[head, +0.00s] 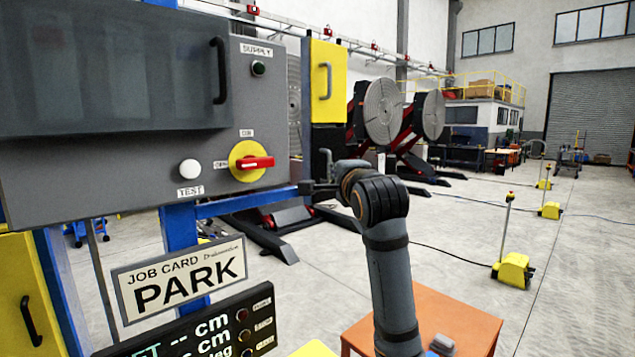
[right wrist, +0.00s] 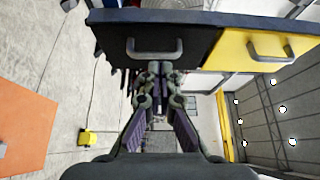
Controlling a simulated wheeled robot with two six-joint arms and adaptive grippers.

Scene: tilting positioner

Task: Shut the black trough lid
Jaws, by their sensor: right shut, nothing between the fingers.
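A black panel with a grey bar handle, which looks like the black trough lid (right wrist: 190,45), is ahead of my right gripper in the right wrist view. In the head view a dark part of it (head: 325,137) shows below a yellow panel. I cannot tell how far open it stands. My right gripper (head: 308,187) is shut and empty. In the right wrist view its fingertips (right wrist: 160,68) are just short of the black panel, near its handle; I cannot tell whether they touch. My left gripper is not in view.
The yellow panel (head: 314,97) with its own handle adjoins the black one. A grey control box (head: 130,165) on a blue post stands close at left, with a job card (head: 180,280) below. An orange table (head: 455,318) is at lower right. Open floor lies to the right.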

